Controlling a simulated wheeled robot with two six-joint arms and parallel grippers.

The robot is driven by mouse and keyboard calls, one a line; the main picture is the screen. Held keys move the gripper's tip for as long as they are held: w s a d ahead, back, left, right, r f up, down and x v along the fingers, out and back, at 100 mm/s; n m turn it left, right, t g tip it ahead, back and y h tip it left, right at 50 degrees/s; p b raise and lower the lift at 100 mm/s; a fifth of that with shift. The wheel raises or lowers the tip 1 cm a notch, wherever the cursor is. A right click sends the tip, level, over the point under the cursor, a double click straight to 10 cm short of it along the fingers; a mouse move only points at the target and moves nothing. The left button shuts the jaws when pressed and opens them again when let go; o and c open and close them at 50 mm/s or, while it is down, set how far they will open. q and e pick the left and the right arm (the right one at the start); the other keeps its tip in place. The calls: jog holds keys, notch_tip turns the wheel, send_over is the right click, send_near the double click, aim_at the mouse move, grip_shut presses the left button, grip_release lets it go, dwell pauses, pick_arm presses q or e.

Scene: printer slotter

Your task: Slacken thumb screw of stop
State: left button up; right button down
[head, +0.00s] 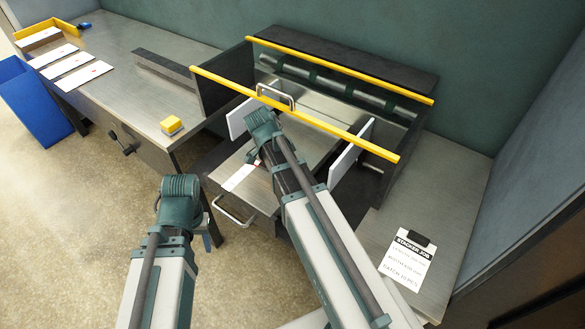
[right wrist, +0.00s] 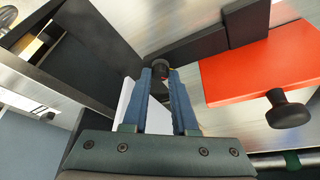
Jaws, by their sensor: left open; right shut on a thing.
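In the right wrist view, the blue fingers of my right gripper (right wrist: 162,85) point away from the camera. Their tips are shut on a small dark knob that looks like the thumb screw (right wrist: 160,66) of the stop, with a bit of red by it. The stop's body is mostly hidden by the fingers. In the head view my right arm reaches over the slotter (head: 355,107), and its wrist hides the fingertips. My left gripper (head: 207,230) is partly hidden behind its own wrist, open and apart from the machine, left of the wire handle (head: 234,214).
A red plate (right wrist: 248,66) with another black knob (right wrist: 289,108) lies to the right in the wrist view. A yellow bar (head: 330,126) crosses the slotter near my right wrist. White side plates (head: 350,150) stand inside. A yellow block (head: 171,125) sits on the left bench.

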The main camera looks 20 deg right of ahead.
jog(key=n, duration=0.2)
jog(key=n+t, duration=0.1)
jog(key=shift+s+n+t, duration=0.3)
jog(key=shift+n, duration=0.1)
jog(key=n+t, duration=0.1)
jog(key=n, duration=0.2)
jog(key=shift+s+d+n, duration=0.1)
jog(key=shift+n, duration=0.2)
jog(key=n+y, duration=0.1)
jog(key=n, duration=0.1)
jog(key=n+t, duration=0.1)
jog(key=n, duration=0.1)
jog(key=shift+s+d+y, duration=0.1)
jog(key=shift+d+y, duration=0.05)
jog(key=shift+y, duration=0.25)
jog(key=n+t+y, duration=0.1)
jog(key=n, duration=0.3)
jog(key=shift+d, duration=0.1)
jog(key=n, duration=0.2)
jog(key=n+y, duration=0.2)
jog(key=n, duration=0.1)
jog(key=shift+d+n, duration=0.25)
jog(key=shift+n, duration=0.05)
jog(key=shift+d+n+y, duration=0.1)
jog(key=shift+n+y, duration=0.9)
jog(key=shift+n, duration=1.2)
jog(key=shift+g, duration=0.3)
